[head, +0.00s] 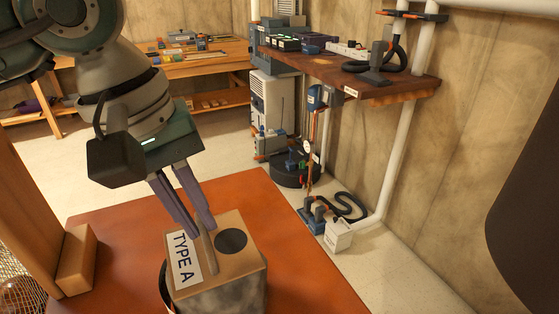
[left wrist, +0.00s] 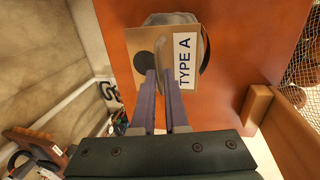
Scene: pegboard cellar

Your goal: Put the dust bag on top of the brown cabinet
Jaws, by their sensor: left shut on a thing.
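The dust bag (head: 219,281) has a tan card top marked TYPE A, with a round black hole and a grey, mottled body. My left gripper (head: 203,232) points down, its purple fingers shut on the upright piece in the middle of the card. The dust bag also shows beyond the fingertips in the left wrist view (left wrist: 196,70). Beneath it lies a flat reddish-brown top (head: 300,250), which looks like the brown cabinet. I cannot tell whether the bag touches it. A dark curved edge shows beside the bag's lower left. My right gripper is not in view.
A wooden post and block (head: 77,262) stand at the left edge of the top, beside a wire basket (head: 22,285). A wall shelf (head: 390,90) with tools hangs at the right. A workbench (head: 200,65) stands behind. The top's right part is clear.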

